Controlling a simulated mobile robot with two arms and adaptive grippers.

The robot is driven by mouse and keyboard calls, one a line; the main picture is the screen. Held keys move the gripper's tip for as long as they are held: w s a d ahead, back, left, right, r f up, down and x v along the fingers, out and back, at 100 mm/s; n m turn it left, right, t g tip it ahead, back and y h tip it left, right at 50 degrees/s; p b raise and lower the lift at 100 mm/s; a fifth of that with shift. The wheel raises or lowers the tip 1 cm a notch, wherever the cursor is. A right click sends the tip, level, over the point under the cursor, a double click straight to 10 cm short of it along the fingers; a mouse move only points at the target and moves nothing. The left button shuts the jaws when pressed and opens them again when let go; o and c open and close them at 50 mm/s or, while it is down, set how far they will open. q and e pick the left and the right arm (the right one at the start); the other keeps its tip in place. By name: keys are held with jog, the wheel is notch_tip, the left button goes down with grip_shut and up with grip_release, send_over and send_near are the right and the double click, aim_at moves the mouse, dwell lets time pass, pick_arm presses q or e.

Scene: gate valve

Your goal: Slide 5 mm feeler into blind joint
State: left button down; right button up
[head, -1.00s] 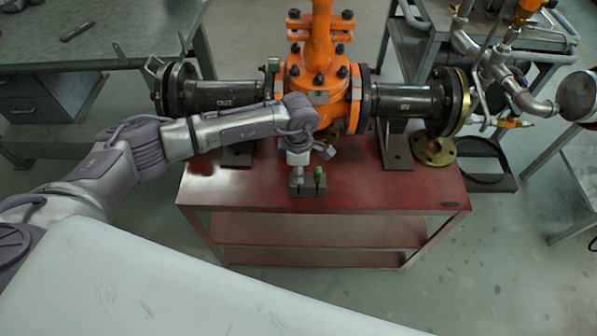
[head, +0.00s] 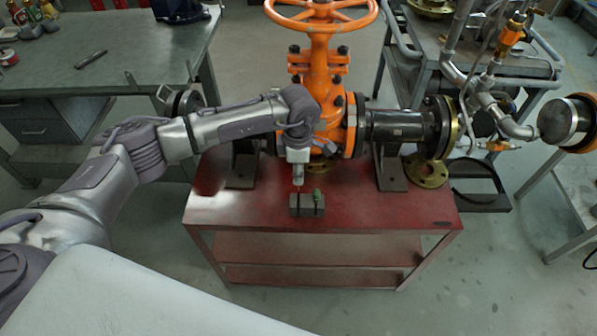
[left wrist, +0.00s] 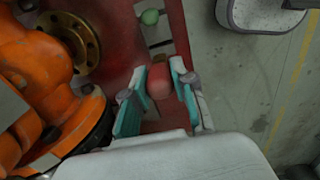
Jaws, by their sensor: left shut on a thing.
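My left gripper (head: 298,183) is above the dark holder block (head: 307,208) on the red cart. In the left wrist view its teal-padded fingers (left wrist: 159,92) are shut on a red-handled feeler (left wrist: 160,82). I cannot tell whether the feeler's lower end is still in the block. A green-handled feeler (head: 317,195) stands in the block just right of the gripper; its green top also shows in the left wrist view (left wrist: 150,17). No size marks are readable. The orange gate valve (head: 322,78) stands behind the gripper. The blind joint cannot be made out for certain. My right gripper is out of view.
Black pipe (head: 395,124) with end flanges flanks the valve; my arm covers much of the left side. A brass flange (head: 427,172) lies at right. A workbench (head: 110,55) stands at left.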

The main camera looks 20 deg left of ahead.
pick_arm(q)
notch_tip(320, 180, down, 7)
jog(key=b, duration=0.7)
jog(key=shift+s+f+b, duration=0.25)
jog(key=shift+f+b, duration=0.25)
jog(key=shift+r+p, duration=0.15)
jog(key=shift+p, duration=0.15)
jog(key=shift+w+r+p, duration=0.15)
jog(key=shift+r+p, duration=1.75)
jog(key=shift+r, duration=0.4)
jog(key=shift+w+r, duration=0.1)
